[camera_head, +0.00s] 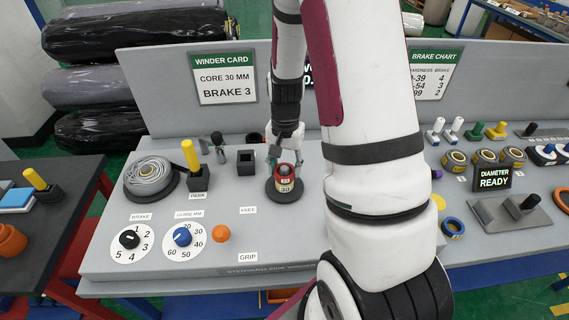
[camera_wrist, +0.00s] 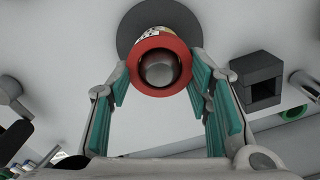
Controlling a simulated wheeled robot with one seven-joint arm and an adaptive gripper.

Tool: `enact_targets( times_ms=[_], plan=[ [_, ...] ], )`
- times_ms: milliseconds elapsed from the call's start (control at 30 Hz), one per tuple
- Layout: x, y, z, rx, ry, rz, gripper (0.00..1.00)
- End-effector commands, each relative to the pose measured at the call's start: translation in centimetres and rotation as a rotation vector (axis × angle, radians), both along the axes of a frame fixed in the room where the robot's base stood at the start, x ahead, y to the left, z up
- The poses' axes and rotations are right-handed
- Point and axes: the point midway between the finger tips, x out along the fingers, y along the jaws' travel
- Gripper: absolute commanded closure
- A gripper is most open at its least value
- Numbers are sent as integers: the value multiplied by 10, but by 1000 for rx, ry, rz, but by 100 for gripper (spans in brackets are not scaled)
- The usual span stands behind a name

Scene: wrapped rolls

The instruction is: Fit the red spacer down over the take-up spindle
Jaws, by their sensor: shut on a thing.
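The red spacer (camera_wrist: 178,50) is a thick ring with pale labels on its side. In the head view the spacer (camera_head: 286,181) stands over a dark round base (camera_head: 273,196). In the wrist view, the metal end of the take-up spindle (camera_wrist: 159,70) shows inside the ring, so the spacer is around it. My gripper (camera_wrist: 158,77) is shut on the spacer, with teal finger pads on either side of it. In the head view my gripper (camera_head: 286,151) comes down from above. How far down the spacer sits is hidden, and I cannot tell whether it touches the base (camera_wrist: 126,38).
A square black holder (camera_head: 246,159) stands just left of the spindle. A yellow peg (camera_head: 190,154) and a grey coiled roll (camera_head: 149,174) are farther left. Dials, including a blue knob (camera_head: 182,237), lie in front. My arm hides the panel's middle right.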

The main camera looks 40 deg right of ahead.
Motion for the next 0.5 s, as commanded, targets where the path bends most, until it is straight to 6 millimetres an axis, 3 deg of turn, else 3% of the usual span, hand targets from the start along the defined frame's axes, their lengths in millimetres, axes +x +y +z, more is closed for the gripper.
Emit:
enact_targets(
  times_ms=[500],
  plan=[
    [0, 0, -12, 1, 1, 0, 73]
  ],
)
